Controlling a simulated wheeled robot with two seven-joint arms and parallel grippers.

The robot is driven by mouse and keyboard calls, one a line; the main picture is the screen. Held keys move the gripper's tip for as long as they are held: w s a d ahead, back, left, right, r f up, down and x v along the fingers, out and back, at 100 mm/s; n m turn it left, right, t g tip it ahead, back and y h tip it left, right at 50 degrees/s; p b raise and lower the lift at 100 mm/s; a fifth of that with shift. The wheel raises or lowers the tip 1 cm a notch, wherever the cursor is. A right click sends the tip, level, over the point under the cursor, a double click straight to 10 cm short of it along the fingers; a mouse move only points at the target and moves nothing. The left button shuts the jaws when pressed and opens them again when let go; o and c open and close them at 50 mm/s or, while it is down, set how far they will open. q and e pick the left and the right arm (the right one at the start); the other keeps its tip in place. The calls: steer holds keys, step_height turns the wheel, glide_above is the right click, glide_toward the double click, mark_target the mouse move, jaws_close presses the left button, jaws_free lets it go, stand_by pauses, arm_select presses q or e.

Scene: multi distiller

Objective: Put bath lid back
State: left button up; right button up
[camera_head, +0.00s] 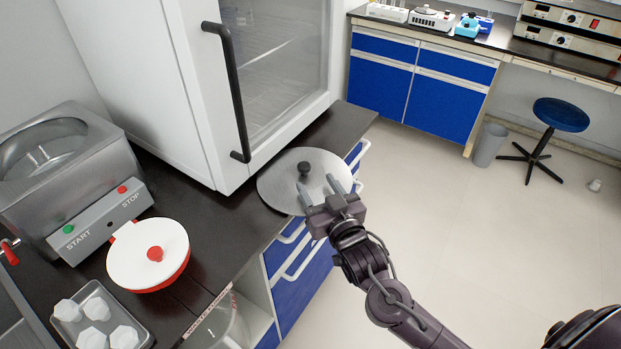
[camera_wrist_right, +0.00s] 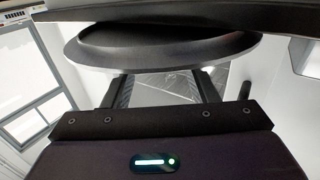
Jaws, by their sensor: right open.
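The bath (camera_head: 112,155) is the metal box at the left with an open round well and a START/STOP panel. The round grey metal lid (camera_head: 275,188) with a black knob (camera_head: 304,169) is at the right edge of the dark counter and appears to overhang it. My right gripper (camera_head: 318,189) is open, with its fingers over the near right part of the lid, just short of the knob. Nothing shows between the fingers. In the right wrist view a dark round shape (camera_wrist_right: 160,50) lies beyond the open fingers; I cannot tell which part it is. My left gripper is out of view.
A white glass-fronted cabinet (camera_head: 190,90) stands right behind the lid. A red pot with a white lid (camera_head: 148,258) sits between bath and lid, and a tray of white pieces (camera_head: 62,325) is in front. A blue stool (camera_head: 561,114) stands on open floor.

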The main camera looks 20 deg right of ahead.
mark_target(307, 171)
steer(key=w, duration=0.5)
steer(key=shift+a+p, duration=0.4)
steer(key=shift+c, duration=0.4)
steer(key=c, duration=1)
jaws_close()
steer(key=shift+r, duration=0.1)
